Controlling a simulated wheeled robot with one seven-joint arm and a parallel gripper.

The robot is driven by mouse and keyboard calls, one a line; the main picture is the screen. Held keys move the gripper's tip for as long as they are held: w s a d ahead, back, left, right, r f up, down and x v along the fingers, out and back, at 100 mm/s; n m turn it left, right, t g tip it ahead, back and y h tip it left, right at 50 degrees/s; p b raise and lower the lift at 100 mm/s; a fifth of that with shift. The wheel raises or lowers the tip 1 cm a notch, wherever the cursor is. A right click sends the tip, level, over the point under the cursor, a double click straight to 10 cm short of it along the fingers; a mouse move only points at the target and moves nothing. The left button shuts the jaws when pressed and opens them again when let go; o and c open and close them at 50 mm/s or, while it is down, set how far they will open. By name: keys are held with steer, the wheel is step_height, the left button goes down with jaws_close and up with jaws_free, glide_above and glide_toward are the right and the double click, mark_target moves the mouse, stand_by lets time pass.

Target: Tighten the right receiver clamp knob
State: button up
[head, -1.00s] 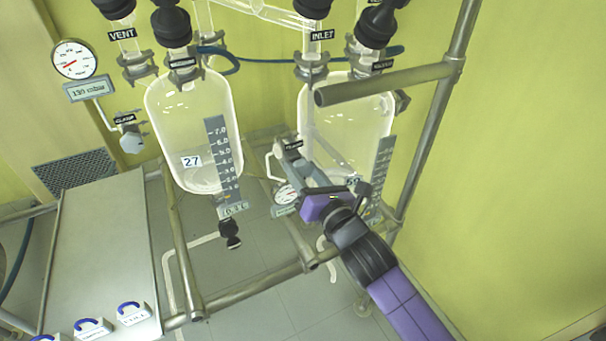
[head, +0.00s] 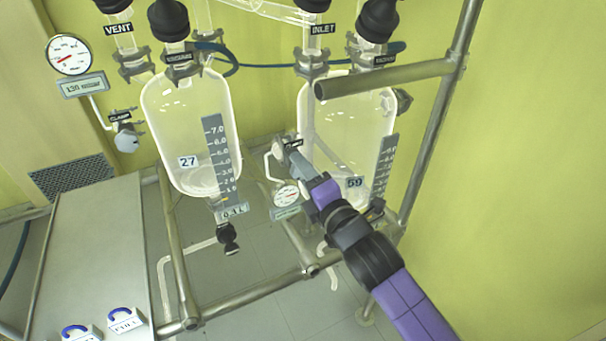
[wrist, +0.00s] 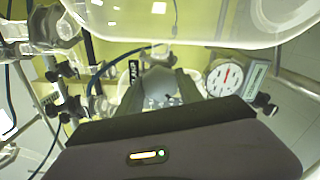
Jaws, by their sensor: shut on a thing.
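In the wrist view the right receiver's clamp knob (wrist: 158,82) is a grey rounded knob between my fingers, below a clear glass vessel. My gripper (wrist: 160,92) is shut on it. In the head view my gripper (head: 288,150) reaches up and left, its tips by a small black clamp label (head: 293,141). There the fingers hide most or all of the knob. The label also shows beside the knob in the wrist view (wrist: 133,70). The right receiver (head: 345,120), a glass vessel marked 59, hangs just behind and right of my gripper.
A round gauge (head: 287,194) sits just below my fingers. The left receiver (head: 190,130), marked 27, hangs to the left, with another clamp knob (head: 127,140) beyond it. Metal frame rails (head: 390,80) run close to my arm. The right wall side is clear.

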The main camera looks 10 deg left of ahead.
steer(key=m+b, duration=0.2)
steer(key=m, duration=0.3)
steer(key=shift+f+m, duration=0.1)
steer(key=shift+m, duration=0.3)
steer(key=m+b, duration=0.1)
steer(key=m, duration=0.4)
steer(key=shift+b, duration=0.3)
steer(key=m, duration=0.5)
steer(key=shift+m, duration=0.4)
steer(key=m+p, duration=0.1)
steer(key=m, duration=0.4)
steer(key=m+p, duration=0.2)
steer(key=m, duration=0.3)
steer(key=shift+m, duration=0.4)
steer(key=m+p, duration=0.3)
steer(key=m, duration=0.2)
steer(key=shift+s, duration=0.1)
steer(key=m+p, duration=0.3)
steer(key=m, duration=0.3)
steer(key=m+p, duration=0.2)
steer(key=m, duration=0.3)
steer(key=shift+p, duration=0.3)
